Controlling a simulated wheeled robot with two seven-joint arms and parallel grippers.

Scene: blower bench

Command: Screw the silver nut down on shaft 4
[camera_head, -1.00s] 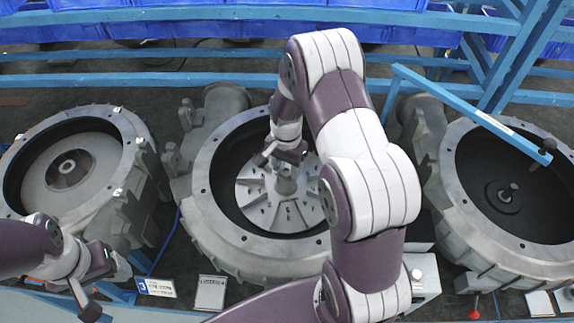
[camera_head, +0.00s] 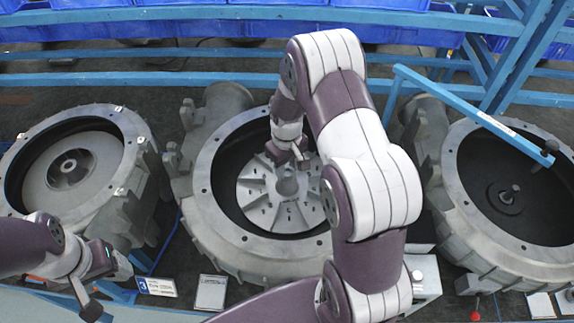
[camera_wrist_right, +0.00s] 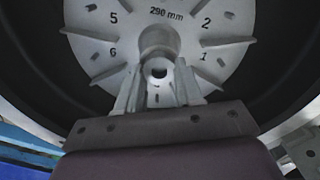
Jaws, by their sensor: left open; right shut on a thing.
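The silver nut (camera_wrist_right: 158,69) shows in the right wrist view as a small grey ring with a dark hole. My right gripper (camera_wrist_right: 158,88) is shut on it, with a finger on each side. In the head view my right gripper (camera_head: 288,158) is over the middle housing, at the top of the hub (camera_head: 287,184). The grey hub also shows in the right wrist view (camera_wrist_right: 158,40), close to the nut. The fingers hide whether the nut touches a shaft thread. My left gripper (camera_head: 107,285) is open and empty at the lower left, away from the housings.
A finned, numbered impeller disc (camera_head: 262,207) lies inside the middle housing (camera_head: 215,225). A left housing (camera_head: 140,190) and a right housing (camera_head: 455,215) stand beside it. A blue bar (camera_head: 470,112) slants over the right housing. A small "3" sign (camera_head: 157,287) stands in front.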

